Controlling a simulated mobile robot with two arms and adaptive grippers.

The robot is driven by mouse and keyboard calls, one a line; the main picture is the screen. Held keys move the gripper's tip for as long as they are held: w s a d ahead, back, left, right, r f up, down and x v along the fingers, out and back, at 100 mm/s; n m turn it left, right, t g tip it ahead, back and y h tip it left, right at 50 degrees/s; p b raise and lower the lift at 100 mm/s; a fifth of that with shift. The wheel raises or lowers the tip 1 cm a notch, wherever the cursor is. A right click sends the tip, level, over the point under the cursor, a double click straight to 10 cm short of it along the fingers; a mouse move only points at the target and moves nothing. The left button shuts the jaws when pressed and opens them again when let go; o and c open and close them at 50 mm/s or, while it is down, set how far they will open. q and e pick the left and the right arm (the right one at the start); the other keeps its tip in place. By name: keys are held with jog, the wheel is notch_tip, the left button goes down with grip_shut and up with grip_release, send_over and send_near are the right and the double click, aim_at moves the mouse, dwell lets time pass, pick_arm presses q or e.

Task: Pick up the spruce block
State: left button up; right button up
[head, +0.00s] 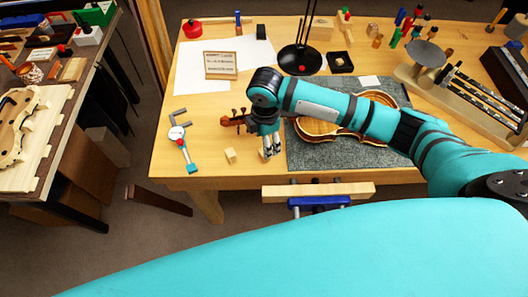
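A small pale wooden block (230,155), which looks like the spruce block, sits on the bench near its front edge. My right arm reaches in from the right, over the violin body. Its gripper (271,150) points down just right of the pale block, with a visible gap between them. The fingers look close together, but they are too small to tell whether they are open or shut. A bit of pale wood shows beside the fingertips, and I cannot tell what it is. My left gripper is not in view.
A violin body (321,128) lies on a grey mat (305,157), partly hidden by my arm. A scroll (232,120) is behind the gripper. A dial gauge (179,135) lies left of the block. A vise (318,192) projects from the bench front.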

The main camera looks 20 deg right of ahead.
notch_tip(320, 180, down, 3)
jog(key=shift+f+p, duration=0.1)
jog(key=shift+p, duration=0.25)
notch_tip(320, 180, down, 4)
jog(key=shift+a+r+p, duration=0.15)
jog(key=shift+r+p, duration=0.05)
jog(key=shift+p, duration=0.25)
jog(key=shift+f, duration=0.4)
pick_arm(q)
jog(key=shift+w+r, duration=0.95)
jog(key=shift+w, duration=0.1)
pick_arm(e)
jog(key=c, duration=0.9)
